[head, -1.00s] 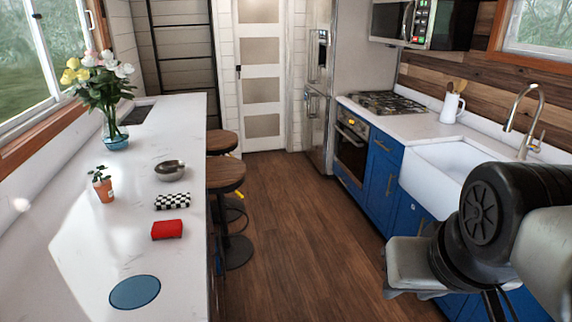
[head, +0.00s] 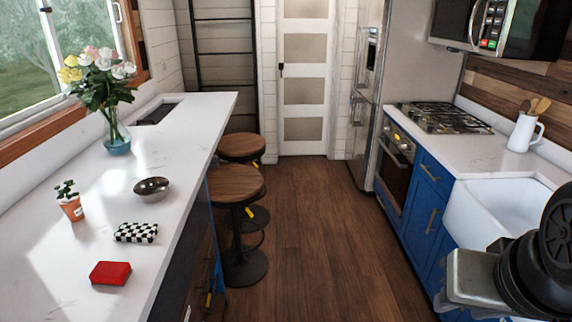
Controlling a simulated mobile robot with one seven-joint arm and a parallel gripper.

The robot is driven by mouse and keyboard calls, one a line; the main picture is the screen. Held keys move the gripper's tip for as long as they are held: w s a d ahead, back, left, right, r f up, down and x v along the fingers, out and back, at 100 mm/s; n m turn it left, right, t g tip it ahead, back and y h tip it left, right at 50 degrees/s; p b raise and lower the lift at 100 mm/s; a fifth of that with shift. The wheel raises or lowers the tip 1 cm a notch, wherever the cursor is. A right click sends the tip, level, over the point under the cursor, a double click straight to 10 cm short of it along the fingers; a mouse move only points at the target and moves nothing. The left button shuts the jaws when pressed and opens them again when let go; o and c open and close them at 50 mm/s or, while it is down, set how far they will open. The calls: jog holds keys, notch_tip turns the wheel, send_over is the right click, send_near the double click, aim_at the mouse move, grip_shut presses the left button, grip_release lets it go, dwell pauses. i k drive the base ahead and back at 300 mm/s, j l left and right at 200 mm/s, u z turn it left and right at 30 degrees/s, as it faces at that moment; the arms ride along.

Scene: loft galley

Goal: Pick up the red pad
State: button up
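The red pad (head: 110,273) lies flat on the white counter (head: 185,185) at the lower left of the head view, near the counter's aisle-side edge. Nothing touches it. My arm shows only in part at the lower right, above the blue cabinets and sink, far across the aisle from the pad. A grey block-shaped part and a black round joint of it are visible. No gripper fingers can be made out.
Near the pad are a black-and-white checkered block (head: 136,233), a metal bowl (head: 152,189) and a potted plant (head: 70,203). A flower vase (head: 116,135) stands farther back. Two stools (head: 237,184) stand along the counter. The wooden floor (head: 320,240) is clear.

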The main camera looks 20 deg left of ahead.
aim_at(105, 273)
jog(key=i+u, duration=0.15)
jog(key=u, duration=0.25)
jog(key=i+u, duration=0.15)
jog(key=u, duration=0.3)
jog(key=i+u, duration=0.15)
jog(key=u, duration=0.25)
jog(key=i+l+u, duration=0.15)
jog(key=u, duration=0.25)
jog(key=i+u, duration=0.2)
jog(key=u, duration=0.2)
jog(key=i+l+u, duration=0.15)
jog(key=u, duration=0.25)
jog(key=i+l+u, duration=0.15)
jog(key=u, duration=0.25)
jog(key=i+l+u, duration=0.25)
jog(key=u, duration=0.15)
